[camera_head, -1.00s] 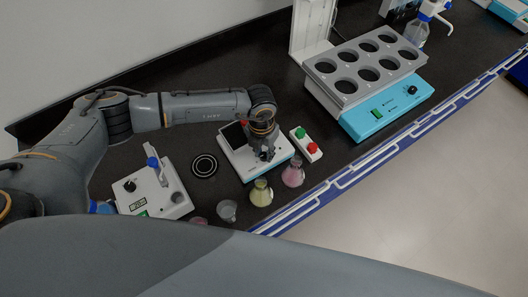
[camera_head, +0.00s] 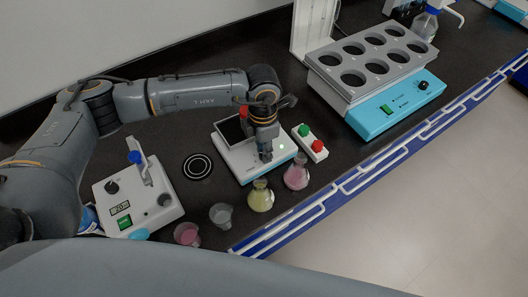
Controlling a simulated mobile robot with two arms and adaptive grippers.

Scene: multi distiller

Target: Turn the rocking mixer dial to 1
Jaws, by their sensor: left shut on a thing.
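My left gripper (camera_head: 265,155) points down onto a low white and light-blue device (camera_head: 246,167) with a dark square panel (camera_head: 231,130). The fingers are closed on a small part on top of the device, probably its dial, which they mostly hide. I cannot read the dial's setting or any numbers around it. A small pale green light (camera_head: 281,147) shows on the device, right of the fingers. No label confirms that this is the rocking mixer. My right gripper is not in view.
A yellow flask (camera_head: 260,197) and a pink flask (camera_head: 296,174) stand close in front. A red and green button box (camera_head: 311,145) is at the right. Beakers (camera_head: 221,214) and a white dial device (camera_head: 130,196) are left. A blue block heater (camera_head: 384,115) stands back right.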

